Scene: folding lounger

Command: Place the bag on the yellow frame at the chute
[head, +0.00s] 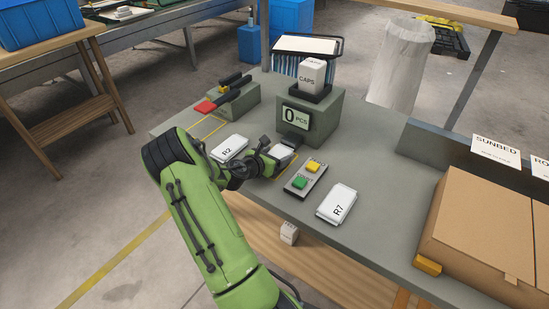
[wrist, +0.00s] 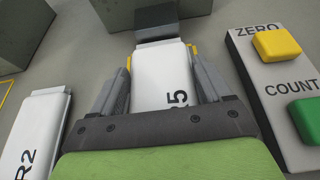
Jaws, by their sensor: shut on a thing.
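My gripper (wrist: 160,78) is shut on a white bag marked R5 (wrist: 163,70), one finger along each side. In the head view my gripper (head: 266,161) and the bag (head: 281,152) are just in front of the counting box. A dark chute (wrist: 158,22) is right at the bag's far end; I cannot tell whether they touch. Yellow frame lines (wrist: 194,50) show at both sides of the bag's far end, and one line also shows in the head view (head: 289,168). The bag hides most of this frame. Whether the bag rests on the bench is unclear.
Bag R2 (head: 229,148) lies left of my gripper and bag R7 (head: 337,203) to the right. A button panel (head: 305,180) stands close on the right. The counting box (head: 310,119) is behind.

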